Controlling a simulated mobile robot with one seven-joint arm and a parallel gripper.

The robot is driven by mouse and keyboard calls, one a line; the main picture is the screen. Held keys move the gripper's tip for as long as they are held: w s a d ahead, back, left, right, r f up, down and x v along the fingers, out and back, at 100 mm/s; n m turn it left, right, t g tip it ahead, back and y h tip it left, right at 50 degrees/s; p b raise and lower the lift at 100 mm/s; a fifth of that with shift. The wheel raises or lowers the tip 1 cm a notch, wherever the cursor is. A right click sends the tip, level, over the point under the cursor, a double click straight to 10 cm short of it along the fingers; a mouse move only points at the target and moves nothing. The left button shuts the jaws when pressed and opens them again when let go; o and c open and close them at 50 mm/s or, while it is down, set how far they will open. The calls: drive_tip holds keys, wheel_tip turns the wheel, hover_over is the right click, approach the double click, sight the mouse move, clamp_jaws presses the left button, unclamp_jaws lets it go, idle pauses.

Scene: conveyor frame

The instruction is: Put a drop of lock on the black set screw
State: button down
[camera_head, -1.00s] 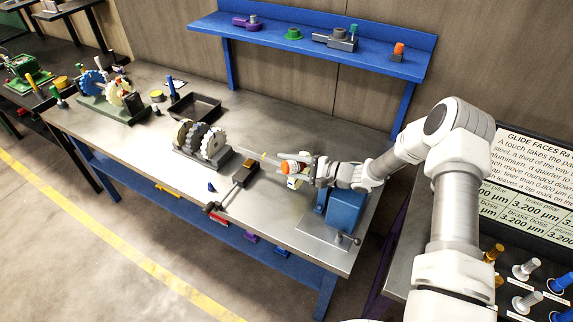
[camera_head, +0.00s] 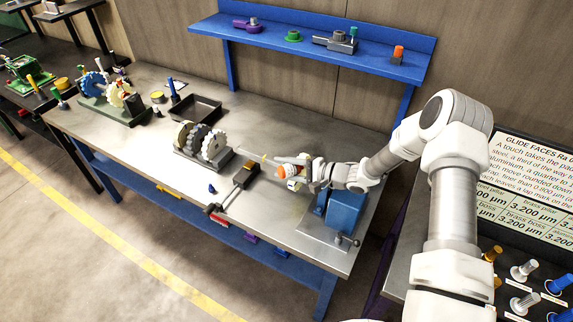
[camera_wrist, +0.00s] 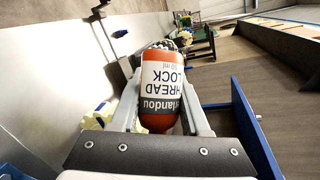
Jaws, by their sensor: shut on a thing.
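An orange-red bottle with a white thread lock label (camera_wrist: 162,82) is held between the two fingers of my gripper (camera_wrist: 163,108). The fixture (camera_head: 190,158) carries several toothed wheels (camera_head: 212,144) side by side on a dark base. The nozzle tip is near the fixture's right end; contact cannot be told. I cannot make out the black set screw in either view.
A dark block with a rod and red end (camera_head: 243,176) lies front-left of my gripper. A small blue piece (camera_head: 212,188) stands near the front edge. A black tray (camera_head: 194,107) is behind the fixture. A blue box (camera_head: 346,209) stands under my wrist. A blue shelf (camera_head: 310,40) hangs behind.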

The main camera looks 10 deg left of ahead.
sight(278, 171)
drive_tip(key=shift+s+a+n+t+h, duration=0.3)
drive_tip(key=shift+s+a+n+h, duration=0.25)
drive_tip(key=shift+n+h, duration=0.25)
drive_tip(key=shift+s+a+n+t+h, duration=0.3)
drive_tip(key=shift+s+a+n+h, duration=0.1)
drive_tip(key=shift+a+n+h, duration=0.35)
drive_tip(key=shift+d, duration=0.1)
drive_tip(key=shift+r+n+t+h+b, duration=0.35)
drive_tip(key=shift+n+h+b, duration=0.3)
drive_tip(key=shift+h+b, duration=0.15)
wheel_tip(278, 171, up, 2)
drive_tip(key=n+t+h+b, duration=0.3)
drive_tip(key=n+h+b, duration=0.1)
drive_tip(key=b, duration=1.3)
drive_tip(key=b, duration=0.5)
drive_tip(key=shift+r+n+t+h, duration=0.25)
drive_tip(key=shift+n+h, duration=0.05)
drive_tip(key=shift+h, duration=0.05)
